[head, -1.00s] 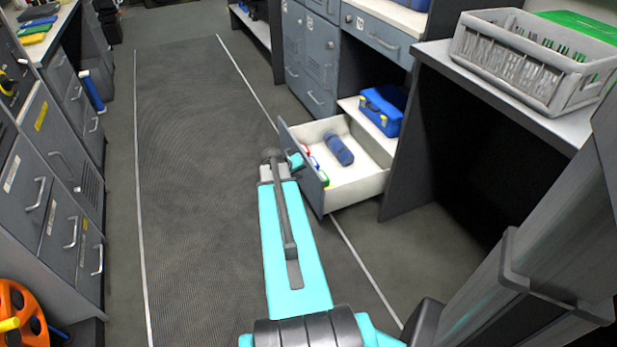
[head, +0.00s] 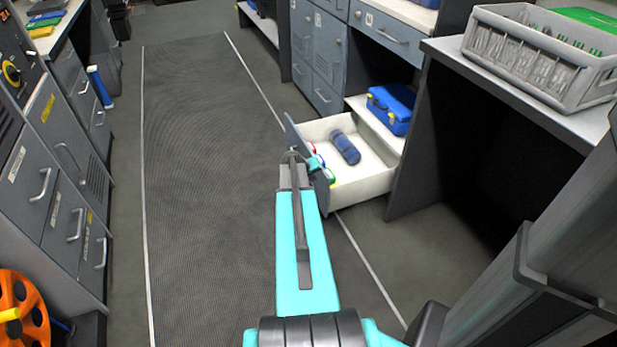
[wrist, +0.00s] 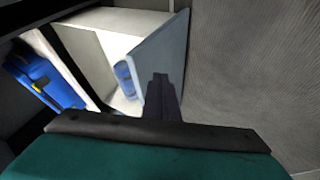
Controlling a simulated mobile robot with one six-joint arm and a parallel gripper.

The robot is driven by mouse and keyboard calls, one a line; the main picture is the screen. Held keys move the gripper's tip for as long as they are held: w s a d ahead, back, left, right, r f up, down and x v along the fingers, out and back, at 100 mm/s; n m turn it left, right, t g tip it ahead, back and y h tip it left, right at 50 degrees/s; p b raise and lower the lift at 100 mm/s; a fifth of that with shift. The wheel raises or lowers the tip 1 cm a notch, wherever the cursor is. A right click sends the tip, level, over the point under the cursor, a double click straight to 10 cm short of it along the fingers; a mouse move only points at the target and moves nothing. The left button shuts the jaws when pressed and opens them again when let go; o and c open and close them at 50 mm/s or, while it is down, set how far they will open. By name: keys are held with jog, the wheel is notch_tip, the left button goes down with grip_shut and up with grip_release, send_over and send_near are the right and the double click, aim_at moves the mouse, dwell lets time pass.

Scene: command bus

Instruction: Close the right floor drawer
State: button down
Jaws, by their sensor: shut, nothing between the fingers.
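The right floor drawer (head: 367,190) stands pulled out into the aisle in the head view, with its grey front panel (head: 299,150) toward the left. In the head view my teal arm reaches to the outer side of the front panel; the fingertips are largely hidden there. I cannot tell whether they touch the panel.
A blue case (head: 391,106) sits on a low shelf behind the drawer. A grey crate (head: 540,55) stands on the right counter. Grey cabinets (head: 60,175) line the left side, with an orange reel (head: 22,312) low down. The aisle mat (head: 200,180) is clear.

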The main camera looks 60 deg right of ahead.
aim_at(323, 176)
jog(key=shift+s+d+r, duration=0.1)
jog(key=shift+s+d, duration=0.9)
jog(key=shift+d, duration=0.25)
